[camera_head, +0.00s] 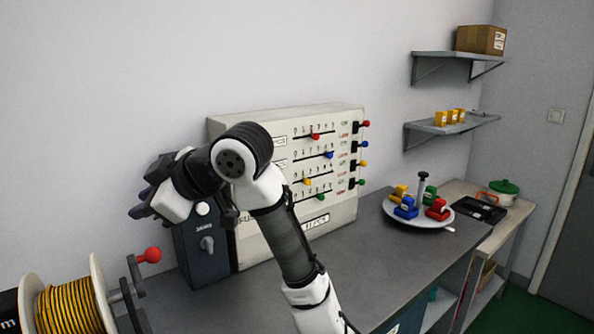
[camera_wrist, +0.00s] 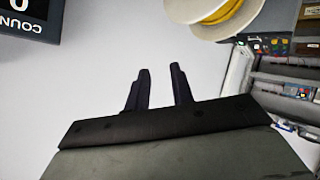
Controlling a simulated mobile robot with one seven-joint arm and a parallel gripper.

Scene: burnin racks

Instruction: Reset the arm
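My arm is raised and bent in front of the bench, with its wrist turned to the left. My gripper (camera_head: 143,202) is in the air in front of the white wall, above and left of the dark box with the knob. In the wrist view my gripper (camera_wrist: 162,75) shows two dark fingers standing apart, with nothing between them. My arm hides part of the left side of the beige panel (camera_head: 342,208) with coloured sliders.
A cable spool (camera_head: 98,285) and a red-knobbed crank (camera_head: 150,255) stand at the lower left. A dark box (camera_head: 190,250) stands beside the panel. A round tray (camera_head: 392,212) with coloured blocks is on the bench's right. The bench (camera_head: 375,265) is clear between.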

